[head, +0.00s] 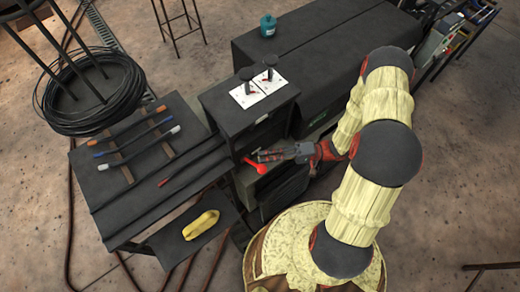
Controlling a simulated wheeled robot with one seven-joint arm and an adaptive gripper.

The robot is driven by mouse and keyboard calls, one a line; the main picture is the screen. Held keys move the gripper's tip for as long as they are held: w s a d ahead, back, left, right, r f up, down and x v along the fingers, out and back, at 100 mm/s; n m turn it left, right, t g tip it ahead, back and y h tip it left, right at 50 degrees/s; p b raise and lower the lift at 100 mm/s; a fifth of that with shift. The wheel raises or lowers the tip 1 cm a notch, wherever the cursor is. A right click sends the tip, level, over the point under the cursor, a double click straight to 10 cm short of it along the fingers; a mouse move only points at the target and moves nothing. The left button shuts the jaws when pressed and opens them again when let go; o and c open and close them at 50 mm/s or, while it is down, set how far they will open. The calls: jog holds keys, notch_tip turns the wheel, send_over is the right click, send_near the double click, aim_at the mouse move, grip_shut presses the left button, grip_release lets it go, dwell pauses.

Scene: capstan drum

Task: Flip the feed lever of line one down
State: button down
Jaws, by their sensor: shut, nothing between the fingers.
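A red lever with a round knob (262,168) sticks out from the front of the dark machine cabinet (232,123). I cannot read a line label on it. My gripper (256,156) is shut and empty, with its fingertips just above and beside the red knob. Whether they touch it I cannot tell. Two white plates, a left one (241,98) and a right one (277,84), lie on the cabinet top. Each carries a black-topped control and small red marks, too small to read.
A dark bench (110,215) at the left holds several rods. A yellow cloth-like item (201,224) lies on a low shelf. A coil of black cable (90,100) is at upper left. A teal canister (268,26) stands on the long dark housing (325,45).

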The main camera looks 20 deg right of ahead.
jog(key=s+d+f+b, duration=0.2)
jog(key=s+f+b, duration=0.2)
jog(key=f, duration=0.3)
jog(key=shift+s, duration=0.25)
dwell(0.6)
jog(key=s+d, duration=0.1)
jog(key=d, duration=1)
jog(key=shift+s+d+f, duration=0.25)
jog(key=shift+s+d, duration=0.05)
jog(key=shift+d, duration=0.1)
